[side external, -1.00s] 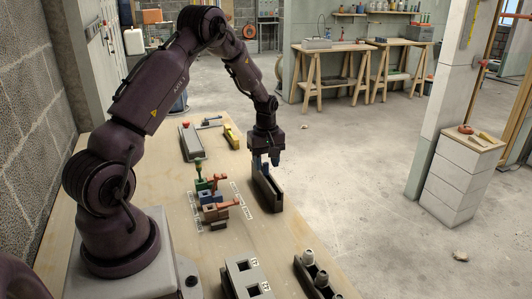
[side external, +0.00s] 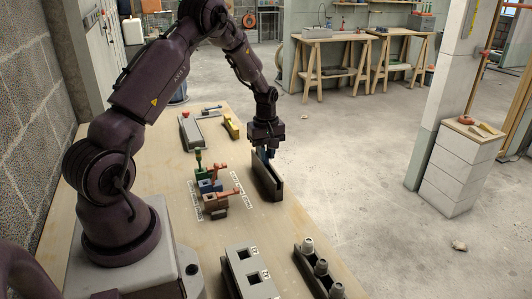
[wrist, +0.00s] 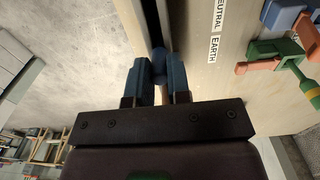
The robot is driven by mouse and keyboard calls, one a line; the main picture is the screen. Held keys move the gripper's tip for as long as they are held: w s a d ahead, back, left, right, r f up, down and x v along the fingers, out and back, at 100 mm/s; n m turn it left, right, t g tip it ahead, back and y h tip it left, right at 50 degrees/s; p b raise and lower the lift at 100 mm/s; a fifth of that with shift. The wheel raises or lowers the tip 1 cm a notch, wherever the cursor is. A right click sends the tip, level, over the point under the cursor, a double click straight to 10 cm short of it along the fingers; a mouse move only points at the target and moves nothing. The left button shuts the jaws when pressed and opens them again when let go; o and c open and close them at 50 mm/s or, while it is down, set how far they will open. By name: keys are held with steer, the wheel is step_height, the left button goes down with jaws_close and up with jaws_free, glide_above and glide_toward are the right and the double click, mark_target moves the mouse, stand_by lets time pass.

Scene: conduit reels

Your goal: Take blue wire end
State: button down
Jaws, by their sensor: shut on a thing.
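A dark slotted block (side external: 267,181) stands on the table to the right of the terminals. My gripper (side external: 267,156) points down at its far end, with the fingertips at the slot. In the wrist view my gripper (wrist: 157,75) has its two blue-grey fingers on either side of a small rounded blue piece, the blue wire end (wrist: 158,62), and is shut on it. The wire end lies at the block's dark slot (wrist: 154,25). The rest of the wire is hidden. A green terminal, a blue terminal (side external: 208,187) and an orange-brown terminal stand to the left.
Printed label strips (side external: 236,187) flank the terminals. A grey box (side external: 190,131) and a yellow tool (side external: 231,127) lie farther back. A pale block with square holes (side external: 247,272) and a dark rack of pegs (side external: 318,267) stand in front.

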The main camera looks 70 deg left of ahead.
steer(key=shift+r, duration=0.9)
steer(key=shift+r, duration=3.45)
